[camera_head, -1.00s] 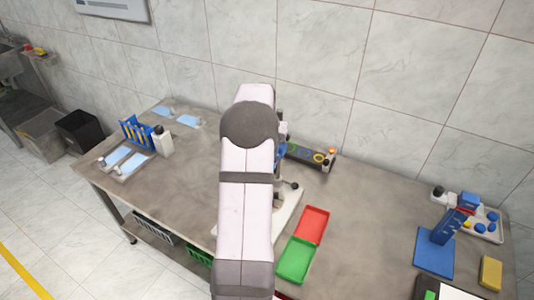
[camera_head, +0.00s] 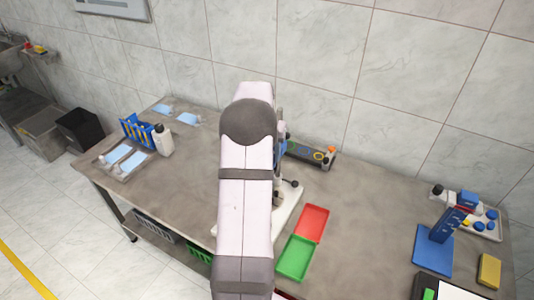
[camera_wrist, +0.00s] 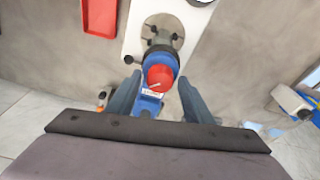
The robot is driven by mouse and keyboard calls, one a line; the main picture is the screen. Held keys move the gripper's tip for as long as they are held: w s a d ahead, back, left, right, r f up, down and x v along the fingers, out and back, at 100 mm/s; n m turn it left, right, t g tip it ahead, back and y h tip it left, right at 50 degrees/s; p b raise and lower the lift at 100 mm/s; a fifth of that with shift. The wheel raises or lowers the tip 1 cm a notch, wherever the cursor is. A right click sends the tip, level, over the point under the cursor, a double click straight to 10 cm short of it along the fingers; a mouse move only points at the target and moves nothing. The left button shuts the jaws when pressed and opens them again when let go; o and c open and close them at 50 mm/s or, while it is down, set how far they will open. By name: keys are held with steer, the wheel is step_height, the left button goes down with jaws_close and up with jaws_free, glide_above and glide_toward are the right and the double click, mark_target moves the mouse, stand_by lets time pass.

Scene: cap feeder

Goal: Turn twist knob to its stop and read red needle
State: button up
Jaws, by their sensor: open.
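A blue device with a red round knob (camera_wrist: 159,77) on top shows in the wrist view. It stands over a white base plate (camera_wrist: 135,42), which also shows in the head view (camera_head: 288,208). A small white label or scale (camera_wrist: 152,93) sits beside the red knob; no red needle can be made out. My gripper (camera_wrist: 160,97) is open, with one finger on each side of the blue device. Whether the fingers touch it cannot be told. In the head view my arm hides the gripper and most of the device.
A red tray (camera_head: 312,222) and a green tray (camera_head: 295,258) lie right of the base. A dark rack (camera_head: 310,154) stands behind it. A blue stand (camera_head: 435,248) and a yellow block (camera_head: 489,270) are at the right. A blue rack (camera_head: 137,130) and a white bottle (camera_head: 163,140) are at the left.

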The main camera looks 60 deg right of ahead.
steer(key=n, duration=0.3)
steer(key=shift+t+p, duration=0.3)
steer(key=n, duration=0.4)
steer(key=shift+t+y, duration=0.3)
steer(key=shift+y, duration=0.1)
steer(key=c, duration=1)
steer(key=shift+o, duration=0.2)
steer(key=m+p, duration=0.1)
steer(key=m, duration=0.4)
steer(key=shift+g+h+p, duration=0.3)
steer(key=shift+g, duration=0.1)
steer(key=o, duration=1.2)
steer(key=shift+r, duration=0.1)
steer(key=shift+r+p, duration=2.6)
steer(key=shift+r, duration=0.85)
